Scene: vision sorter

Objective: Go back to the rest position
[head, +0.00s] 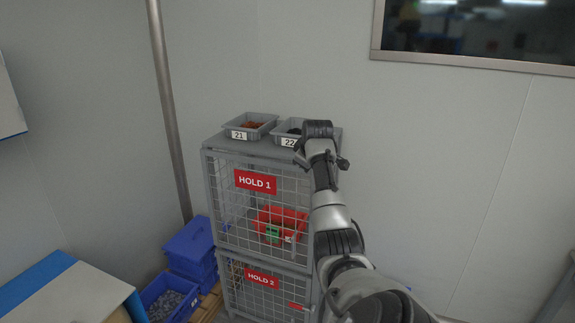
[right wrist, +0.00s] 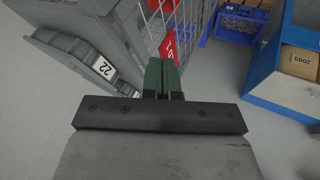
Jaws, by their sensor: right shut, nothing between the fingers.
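My right arm reaches up from the bottom right of the head view, and its gripper end (head: 303,158) is by the front right of the cage top, close to the grey bin marked 22 (head: 284,130). In the right wrist view the two green fingers (right wrist: 162,78) are together with nothing between them. Bin 22 shows to their left there, apart from the fingers. The wire cage (head: 225,200) marked HOLD 1 stands below the gripper. My left gripper is in neither view.
A second grey bin marked 21 (head: 248,126) stands on the cage top. A red bin (head: 282,219) is inside HOLD 1. HOLD 2 (head: 262,280) is below. Blue bins (head: 190,247) and a blue-edged white cabinet (head: 75,290) are at left.

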